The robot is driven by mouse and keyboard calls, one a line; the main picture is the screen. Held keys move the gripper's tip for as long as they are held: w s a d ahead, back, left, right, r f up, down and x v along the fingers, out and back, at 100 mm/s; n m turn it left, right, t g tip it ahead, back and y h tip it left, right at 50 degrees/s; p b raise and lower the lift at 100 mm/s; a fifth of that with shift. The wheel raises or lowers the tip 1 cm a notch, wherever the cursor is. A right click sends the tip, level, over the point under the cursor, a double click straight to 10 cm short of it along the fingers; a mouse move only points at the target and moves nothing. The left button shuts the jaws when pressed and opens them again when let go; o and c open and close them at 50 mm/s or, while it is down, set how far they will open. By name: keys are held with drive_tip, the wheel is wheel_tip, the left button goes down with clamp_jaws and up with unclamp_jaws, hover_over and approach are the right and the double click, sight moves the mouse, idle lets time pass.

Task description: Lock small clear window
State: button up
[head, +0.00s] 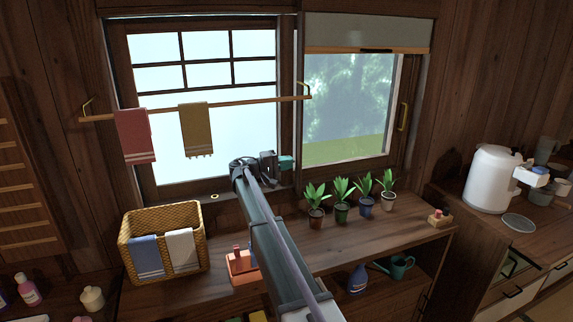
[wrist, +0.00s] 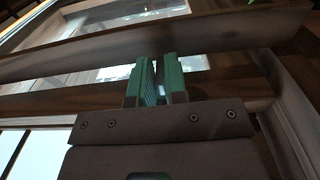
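The window on the right has a clear pane (head: 345,100) showing trees and grass, with a rolled-down blind over its top. A brass handle (head: 403,117) is on its right frame. The left window has a frosted pane (head: 165,105) with a dark grid. My gripper (head: 287,163) is in front of the lower frame where the two windows meet. In the wrist view my gripper (wrist: 159,82) has two green fingers with a narrow gap and nothing between them. Dark wooden frame bars (wrist: 80,100) lie beyond the fingers. I cannot make out a lock at the fingertips.
A rail (head: 230,105) with a red towel (head: 135,135) and an olive towel (head: 196,130) crosses the left window. Several potted plants (head: 342,200) stand right of my arm on the counter. A wicker basket (head: 190,225) is at left. A white kettle (head: 490,180) stands far right.

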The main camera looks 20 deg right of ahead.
drive_tip(key=shift+o, duration=0.5)
drive_tip(key=a, duration=1)
drive_tip(key=shift+w+a, duration=0.35)
drive_tip(key=shift+w, duration=0.1)
drive_tip(key=shift+f, duration=0.1)
